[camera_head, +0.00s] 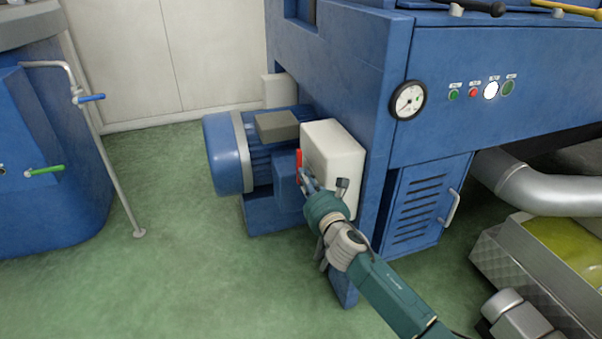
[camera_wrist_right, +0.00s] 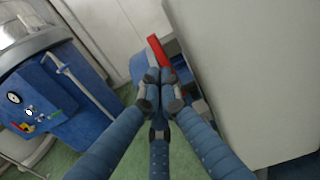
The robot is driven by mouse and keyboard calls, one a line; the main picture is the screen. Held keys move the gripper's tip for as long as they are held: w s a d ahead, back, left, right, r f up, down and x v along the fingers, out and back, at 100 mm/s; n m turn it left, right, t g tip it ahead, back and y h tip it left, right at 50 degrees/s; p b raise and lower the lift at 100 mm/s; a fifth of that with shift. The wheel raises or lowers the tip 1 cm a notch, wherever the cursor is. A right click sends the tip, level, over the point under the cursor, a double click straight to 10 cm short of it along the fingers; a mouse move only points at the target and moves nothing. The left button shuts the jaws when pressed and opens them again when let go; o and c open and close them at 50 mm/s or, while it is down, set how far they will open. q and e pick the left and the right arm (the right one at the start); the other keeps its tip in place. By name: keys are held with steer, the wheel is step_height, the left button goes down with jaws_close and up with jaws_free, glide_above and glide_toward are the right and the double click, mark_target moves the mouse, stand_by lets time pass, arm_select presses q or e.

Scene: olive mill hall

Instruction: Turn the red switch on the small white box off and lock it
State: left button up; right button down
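My left gripper is not in view.
The blue motor (camera_head: 226,155) sits left of the box. The blue machine (camera_head: 455,135) carries a gauge (camera_head: 408,100) and buttons. A metal tray (camera_head: 525,272) with yellow-green contents stands lower right. A blue tank (camera_head: 45,170) is left. Green floor (camera_head: 165,235) between is clear.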

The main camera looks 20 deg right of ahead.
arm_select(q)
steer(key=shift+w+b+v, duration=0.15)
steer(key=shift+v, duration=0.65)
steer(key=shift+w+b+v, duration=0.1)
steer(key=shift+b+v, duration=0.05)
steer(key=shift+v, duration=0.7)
arm_select(e)
steer(key=shift+w+a, duration=0.1)
steer(key=shift+w, duration=1.7)
